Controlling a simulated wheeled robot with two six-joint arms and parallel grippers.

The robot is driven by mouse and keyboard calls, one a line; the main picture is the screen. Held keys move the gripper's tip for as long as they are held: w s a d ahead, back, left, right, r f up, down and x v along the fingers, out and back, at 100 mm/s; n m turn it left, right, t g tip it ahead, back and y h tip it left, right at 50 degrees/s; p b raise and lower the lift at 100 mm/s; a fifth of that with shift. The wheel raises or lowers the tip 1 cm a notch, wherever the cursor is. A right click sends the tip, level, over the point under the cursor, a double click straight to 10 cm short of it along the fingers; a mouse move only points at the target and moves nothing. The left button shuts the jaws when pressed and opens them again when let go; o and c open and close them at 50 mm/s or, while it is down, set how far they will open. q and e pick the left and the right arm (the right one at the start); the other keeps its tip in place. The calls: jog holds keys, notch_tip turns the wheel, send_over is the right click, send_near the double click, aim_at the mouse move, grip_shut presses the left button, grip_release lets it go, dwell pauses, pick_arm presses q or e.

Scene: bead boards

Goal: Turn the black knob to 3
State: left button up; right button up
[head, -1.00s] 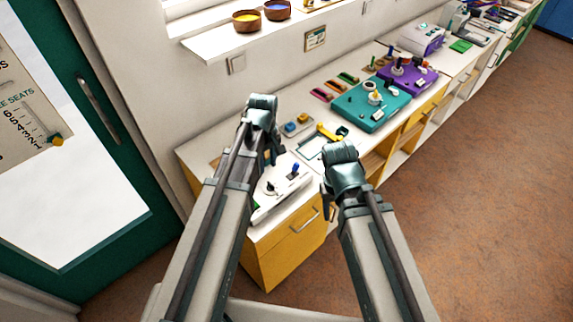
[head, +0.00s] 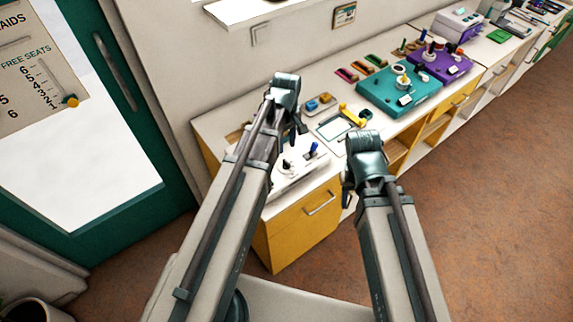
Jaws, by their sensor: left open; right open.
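A white board (head: 291,181) lies on the near end of the white counter, partly hidden behind my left arm. A small black knob (head: 287,164) shows on it, close to the arm's edge, with a blue peg (head: 313,149) to its right. The knob's pointer and any numbers are too small to read. My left gripper (head: 298,128) is open above the far side of the board, apart from the knob. My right gripper (head: 346,194) is open and empty, in front of the counter's edge to the right of the board.
A teal board (head: 385,105) and a purple board (head: 455,72) with knobs and pegs stand further along the counter (head: 213,128). A yellow tool (head: 352,116) lies behind my grippers. A yellow drawer front (head: 290,238) is below. The floor at right is clear.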

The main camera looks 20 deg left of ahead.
aim_at(286, 162)
pick_arm(q)
notch_tip(286, 162, down, 8)
jog(key=b, duration=0.7)
jog(key=shift+f, duration=0.25)
grip_shut()
